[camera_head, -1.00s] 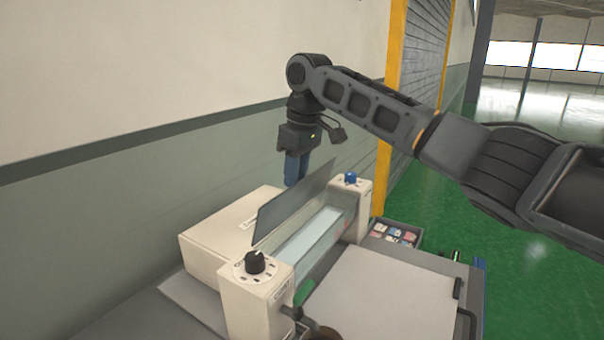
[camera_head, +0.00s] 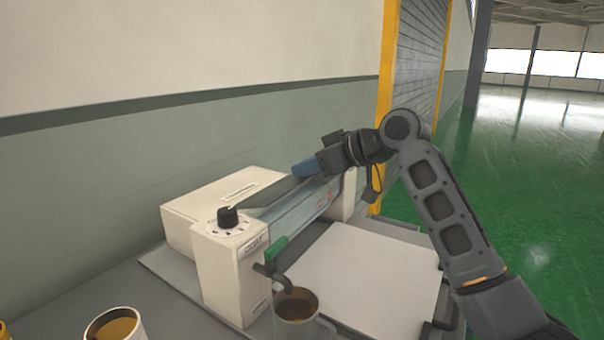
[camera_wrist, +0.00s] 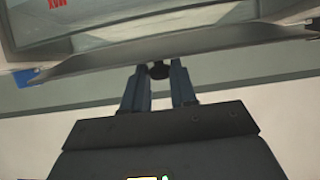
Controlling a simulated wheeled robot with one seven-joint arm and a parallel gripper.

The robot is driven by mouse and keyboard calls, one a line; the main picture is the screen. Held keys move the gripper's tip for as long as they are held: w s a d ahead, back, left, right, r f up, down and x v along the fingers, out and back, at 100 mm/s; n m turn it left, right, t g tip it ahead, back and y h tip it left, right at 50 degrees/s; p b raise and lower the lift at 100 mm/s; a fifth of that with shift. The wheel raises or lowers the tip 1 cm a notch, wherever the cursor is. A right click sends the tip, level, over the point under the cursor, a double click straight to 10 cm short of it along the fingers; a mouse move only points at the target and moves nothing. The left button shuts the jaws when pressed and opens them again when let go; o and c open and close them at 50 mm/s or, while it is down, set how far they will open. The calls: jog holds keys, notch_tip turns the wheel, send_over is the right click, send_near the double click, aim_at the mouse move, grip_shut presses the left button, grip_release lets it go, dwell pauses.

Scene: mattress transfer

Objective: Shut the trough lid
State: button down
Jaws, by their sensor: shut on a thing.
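The trough (camera_head: 306,207) is a long clear-walled tank between two white end blocks. Its lid (camera_head: 277,201) is a thin grey plate, lying at a low tilt along the trough's top; I cannot tell whether its free edge touches the rim. My gripper (camera_head: 306,168) reaches in from the right, its blue fingers at the lid's upper side. The far part of the lid is hidden behind my gripper.
A white block with a black dial (camera_head: 228,217) stands at the near end. A green-handled tap (camera_head: 276,249) sits above a mug (camera_head: 295,306). Another mug (camera_head: 115,325) is at lower left. A white board (camera_head: 365,275) lies right of the trough. The wall (camera_head: 120,170) is close behind.

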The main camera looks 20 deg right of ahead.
jog(key=shift+s+d+f+t+y+b, duration=0.15)
jog(key=shift+s+f+t+y+b, duration=0.15)
jog(key=shift+f+b, duration=0.35)
jog(key=shift+s+d+f+t+y+b, duration=0.1)
jog(key=shift+d+f+t+y+b, duration=0.2)
jog(key=shift+f+b, duration=0.35)
jog(key=shift+s+d+f+t+y+b, duration=0.1)
jog(key=shift+s+f+t+y+b, duration=0.1)
jog(key=shift+f+t+b, duration=0.45)
jog(key=shift+g, duration=0.25)
jog(key=c, duration=0.9)
grip_release()
jog(key=shift+a+r, duration=0.1)
jog(key=v, duration=0.8)
jog(key=shift+b, duration=0.35)
jog(key=shift+r, duration=0.2)
